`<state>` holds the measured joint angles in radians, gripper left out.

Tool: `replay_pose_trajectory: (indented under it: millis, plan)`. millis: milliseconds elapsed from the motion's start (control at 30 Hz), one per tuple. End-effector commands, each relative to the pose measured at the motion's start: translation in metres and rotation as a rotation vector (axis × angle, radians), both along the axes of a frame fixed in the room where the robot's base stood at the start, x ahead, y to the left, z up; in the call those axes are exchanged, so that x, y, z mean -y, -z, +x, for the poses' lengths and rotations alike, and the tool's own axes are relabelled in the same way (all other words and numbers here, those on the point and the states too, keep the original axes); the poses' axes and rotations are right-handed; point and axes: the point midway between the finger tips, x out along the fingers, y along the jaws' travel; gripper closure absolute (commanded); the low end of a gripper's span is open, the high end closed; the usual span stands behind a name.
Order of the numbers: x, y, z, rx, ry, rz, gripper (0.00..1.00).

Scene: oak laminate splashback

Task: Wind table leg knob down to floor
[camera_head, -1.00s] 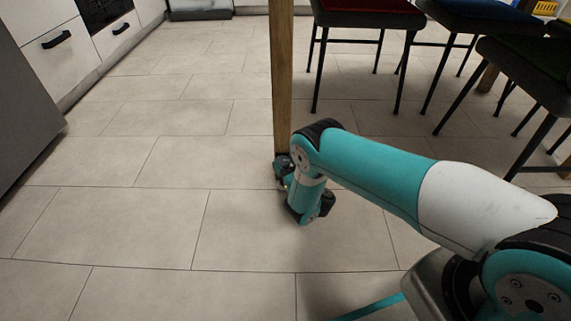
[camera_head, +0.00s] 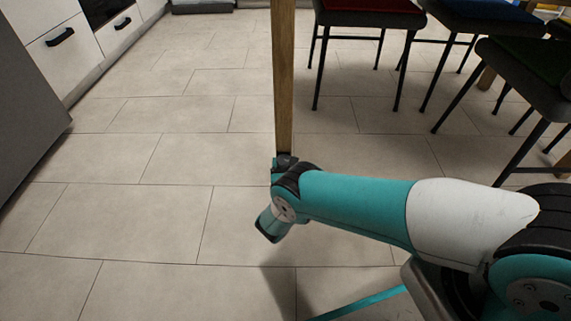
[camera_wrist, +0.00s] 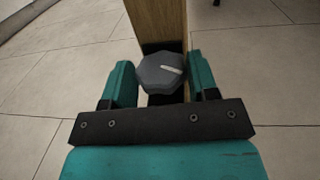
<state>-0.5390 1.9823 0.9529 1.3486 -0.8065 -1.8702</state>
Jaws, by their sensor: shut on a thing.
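The wooden table leg (camera_head: 284,85) stands upright in the head view, and its lower part shows in the wrist view (camera_wrist: 158,22). The grey knob (camera_wrist: 160,72), many-sided with a pale line on its face, sits at the foot of the leg. My gripper (camera_wrist: 161,78) is shut on the knob, with one teal finger on each side of it. In the head view my wrist is beside the leg's foot and hides most of the knob and the fingers. I cannot tell whether the foot touches the floor.
Chairs with dark red (camera_head: 372,5), blue and green seats stand to the right, their thin black legs on the floor. White cabinets (camera_head: 52,45) line the back left, with a dark grey unit at the left edge. The tiled floor (camera_head: 130,215) left of the leg is clear.

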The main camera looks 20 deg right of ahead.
Motion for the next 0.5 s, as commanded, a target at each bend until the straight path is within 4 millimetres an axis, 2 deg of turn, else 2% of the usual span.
replay_pose_trajectory:
  millis: [100, 500]
  plan:
    - [-0.0041, 0.0068, 0.0019, 0.005, 0.104, -0.002, 0.7]
    - [-0.0065, 0.001, 0.004, 0.006, 0.383, -0.001, 0.7]
